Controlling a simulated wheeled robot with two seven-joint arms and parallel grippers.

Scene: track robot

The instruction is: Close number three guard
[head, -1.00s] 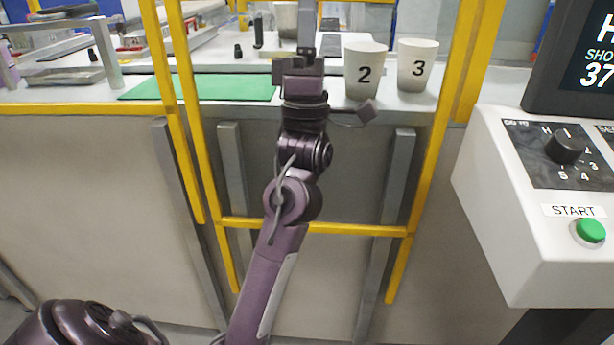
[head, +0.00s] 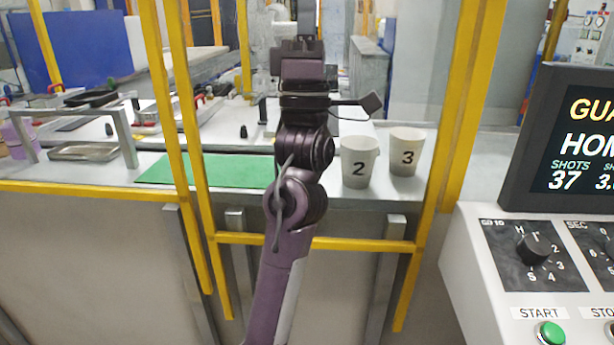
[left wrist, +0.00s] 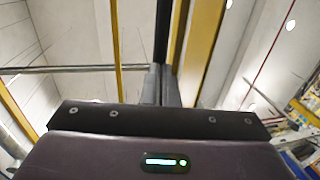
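A yellow guard frame stands before me in the head view, with a low crossbar (head: 350,245) and a right-hand upright (head: 450,150). No number shows on it. My left gripper (head: 306,20) points up at the top middle, between the yellow uprights. Its fingers look close together in the left wrist view (left wrist: 162,88), with a narrow dark upright bar (left wrist: 163,30) beyond them. I cannot tell whether they touch it. A yellow upright (left wrist: 200,50) runs close to their right. My right gripper is not in view.
Cups marked 2 (head: 357,175) and 3 (head: 406,160) stand on the bench behind the crossbar, right of a green mat (head: 205,171). A white console with a dial (head: 533,248), a green start button (head: 550,333) and a screen (head: 585,140) stands at the right.

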